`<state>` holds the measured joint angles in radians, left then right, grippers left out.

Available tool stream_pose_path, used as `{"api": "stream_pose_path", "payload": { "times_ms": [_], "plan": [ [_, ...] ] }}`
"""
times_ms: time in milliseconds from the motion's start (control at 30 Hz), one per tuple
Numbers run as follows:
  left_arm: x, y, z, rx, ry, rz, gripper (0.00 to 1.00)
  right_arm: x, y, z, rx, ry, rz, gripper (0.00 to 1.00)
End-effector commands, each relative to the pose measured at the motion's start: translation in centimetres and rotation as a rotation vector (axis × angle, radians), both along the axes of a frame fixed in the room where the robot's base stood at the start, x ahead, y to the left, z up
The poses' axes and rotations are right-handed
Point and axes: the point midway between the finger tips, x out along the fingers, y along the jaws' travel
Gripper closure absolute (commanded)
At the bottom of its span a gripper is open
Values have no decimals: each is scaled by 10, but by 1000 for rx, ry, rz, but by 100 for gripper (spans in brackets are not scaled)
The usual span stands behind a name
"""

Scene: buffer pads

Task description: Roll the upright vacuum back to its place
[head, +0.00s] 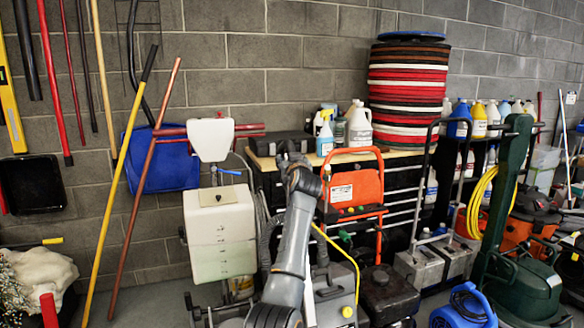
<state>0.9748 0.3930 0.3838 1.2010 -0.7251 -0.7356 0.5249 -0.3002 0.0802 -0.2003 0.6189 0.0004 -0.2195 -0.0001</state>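A dark green machine with a tall upright handle column (504,195) and a low rounded base stands on the floor at the right. It may be the upright vacuum, but I cannot tell for certain. One grey arm of mine rises from the bottom centre, seemingly my left. Its end, apparently the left gripper (293,162), is small and dark against the cart behind. I cannot make out its fingers. It is well to the left of the green machine and not touching it. My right gripper is not in view.
Close behind my arm are a white tank machine (220,232), an orange-framed machine (354,187) and a bench with bottles. A blue blower (464,308) sits left of the green base. A stack of round pads (408,95) stands behind. Little floor is clear.

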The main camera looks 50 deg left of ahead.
Motion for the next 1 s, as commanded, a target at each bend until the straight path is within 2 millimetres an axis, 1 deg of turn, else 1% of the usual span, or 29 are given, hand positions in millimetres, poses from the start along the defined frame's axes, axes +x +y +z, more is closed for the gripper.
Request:
{"api": "stream_pose_path", "payload": {
  "times_ms": [300, 500, 700, 1000],
  "plan": [
    [-32, -46, -1, 0, -2, 0, 53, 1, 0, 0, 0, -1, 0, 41],
    [-50, -71, 0, 0, -2, 2, 53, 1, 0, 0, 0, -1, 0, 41],
    [-59, -83, 0, -1, -2, 4, 53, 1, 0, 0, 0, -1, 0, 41],
    [-60, -83, 0, -1, -1, 4, 53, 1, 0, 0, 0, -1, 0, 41]
  ]
}}
